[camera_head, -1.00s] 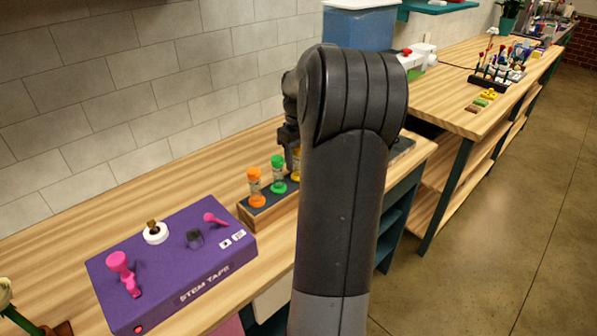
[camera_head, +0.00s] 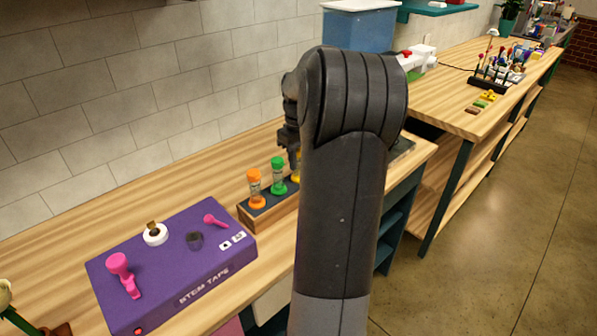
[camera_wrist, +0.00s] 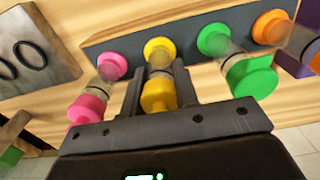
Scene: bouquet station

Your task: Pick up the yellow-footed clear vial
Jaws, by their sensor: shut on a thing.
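The yellow-footed clear vial (camera_wrist: 160,70) stands in the wrist view with its yellow foot at the dark strip of the rack and its yellow cap toward me. My gripper (camera_wrist: 162,86) is shut on this vial, one finger on each side of its body. The foot looks to be still at the rack; I cannot tell whether it is lifted. In the head view only a sliver of yellow (camera_head: 296,174) shows beside my arm, which hides most of the vial and my fingertips.
A pink vial (camera_wrist: 99,88) stands left of the held one, and green (camera_wrist: 232,62) and orange (camera_wrist: 275,28) vials stand right. The wooden rack (camera_head: 268,217) sits beside a purple stem-tape box (camera_head: 180,262). A tiled wall (camera_head: 130,90) rises behind the bench.

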